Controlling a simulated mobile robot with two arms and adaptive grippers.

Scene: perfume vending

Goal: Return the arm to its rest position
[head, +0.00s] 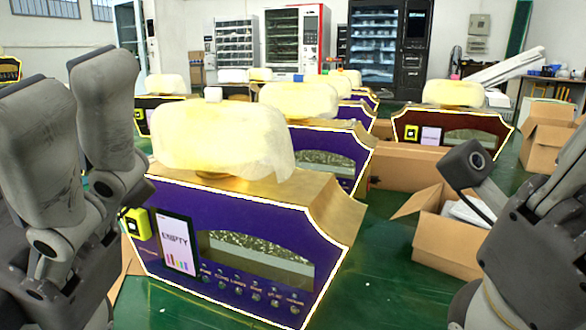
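My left gripper (70,78) is at the left edge, raised in front of the nearest purple vending machine. Its two grey fingers point up, stand apart and hold nothing that I can see. My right gripper (572,160) is at the right edge and partly cut off, so its finger opening cannot be made out. The nearest perfume vending machine (330,215) is purple and gold with a lit white outline, a big pale yellow bottle-like top (222,138) and a small screen (175,240) reading "EMPTY". Neither gripper visibly touches it.
More such machines stand behind, including a dark red one (458,124). Open cardboard boxes (440,237) stand on the green floor at the right, near my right arm. Tall vending cabinets (372,45) line the back wall. Some green floor (385,290) is clear between machine and boxes.

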